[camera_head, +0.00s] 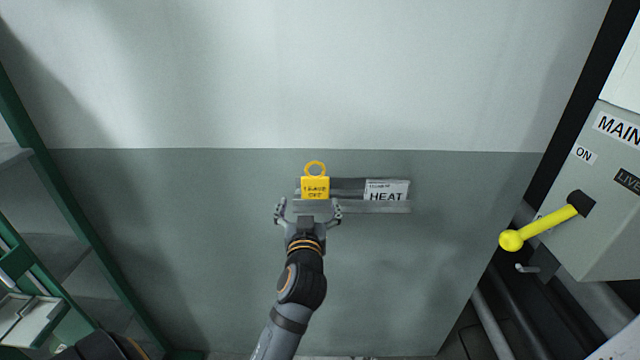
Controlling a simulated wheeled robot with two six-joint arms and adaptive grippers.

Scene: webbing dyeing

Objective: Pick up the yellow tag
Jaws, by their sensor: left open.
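The yellow tag (315,188) stands upright on a small grey wall shelf (385,207), with its ring on top and dark lettering on its face. My left gripper (308,208) is at the shelf's front edge, just below and in front of the tag. Its fingers are spread to the left and right of the tag's lower part. The jaws are open, and I cannot tell whether a finger touches the tag. My right gripper is not in view.
A white HEAT card (386,191) stands on the shelf right of the tag. A grey box (610,200) with a yellow lever (540,226) is at the right. A green-framed rack (70,215) stands at the left. The wall around the shelf is bare.

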